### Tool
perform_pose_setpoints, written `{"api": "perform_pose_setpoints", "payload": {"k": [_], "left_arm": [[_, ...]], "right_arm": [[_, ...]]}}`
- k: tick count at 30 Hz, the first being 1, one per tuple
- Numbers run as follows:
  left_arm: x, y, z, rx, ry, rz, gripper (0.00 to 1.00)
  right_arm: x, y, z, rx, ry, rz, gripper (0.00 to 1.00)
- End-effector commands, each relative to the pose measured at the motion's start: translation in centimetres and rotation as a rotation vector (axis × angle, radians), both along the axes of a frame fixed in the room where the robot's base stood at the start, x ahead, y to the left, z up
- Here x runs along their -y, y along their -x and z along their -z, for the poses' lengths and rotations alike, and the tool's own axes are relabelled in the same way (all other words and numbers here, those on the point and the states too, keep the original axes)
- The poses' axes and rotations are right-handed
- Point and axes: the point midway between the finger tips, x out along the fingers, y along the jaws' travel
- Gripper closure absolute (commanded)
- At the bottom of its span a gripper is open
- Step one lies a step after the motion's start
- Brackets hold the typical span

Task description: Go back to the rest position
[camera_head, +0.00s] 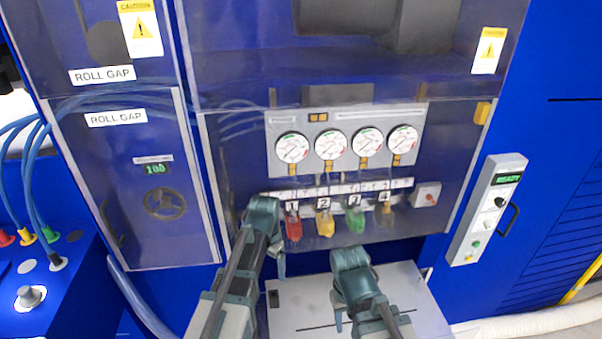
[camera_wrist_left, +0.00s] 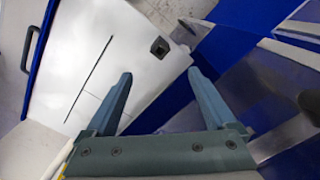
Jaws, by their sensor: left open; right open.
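My left gripper (camera_head: 280,262) hangs in front of the blue machine, over the left part of a light grey panel (camera_head: 300,318). In the left wrist view, its two fingers (camera_wrist_left: 159,74) are spread with nothing between them. The same panel (camera_wrist_left: 78,38), with a dark slot and a small black square, lies beyond the fingertips. My right gripper (camera_head: 338,322) is further right over the panel, open. Its fingers are mostly hidden behind its own wrist, and I see nothing held in it.
Four numbered valves, including a red one (camera_head: 293,227) and a green one (camera_head: 355,220), hang below the gauges (camera_head: 330,144), close to my left wrist. A control box (camera_head: 487,210) reading READY is at right. Blue hoses (camera_head: 38,180) run at left.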

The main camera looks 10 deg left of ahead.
Motion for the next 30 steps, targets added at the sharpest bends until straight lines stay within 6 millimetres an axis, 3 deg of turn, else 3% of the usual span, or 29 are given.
{"api": "perform_pose_setpoints", "payload": {"k": [5, 12, 16, 21, 30], "left_arm": [[2.4, 2.6, 3.0, -0.008, -0.015, -0.019, 0.10], [8.0, 10.0, 9.4, -0.020, -0.072, -0.104, 0.10], [9.7, 12.7, 11.4, -0.018, -0.094, -0.144, 0.10], [10.5, 14.2, 12.2, -0.015, -0.110, -0.170, 0.10], [10.5, 14.2, 12.0, -0.015, -0.111, -0.174, 0.10]], "right_arm": [[0.0, 0.0, 3.0, 0.000, 0.001, -0.002, 0.50], [0.0, 0.0, 9.5, 0.000, 0.002, -0.009, 0.50], [0.0, 0.0, 11.5, 0.001, 0.002, -0.012, 0.50], [0.0, 0.0, 12.3, 0.000, 0.002, -0.013, 0.50], [0.0, 0.0, 12.1, 0.000, 0.002, -0.014, 0.50]]}}
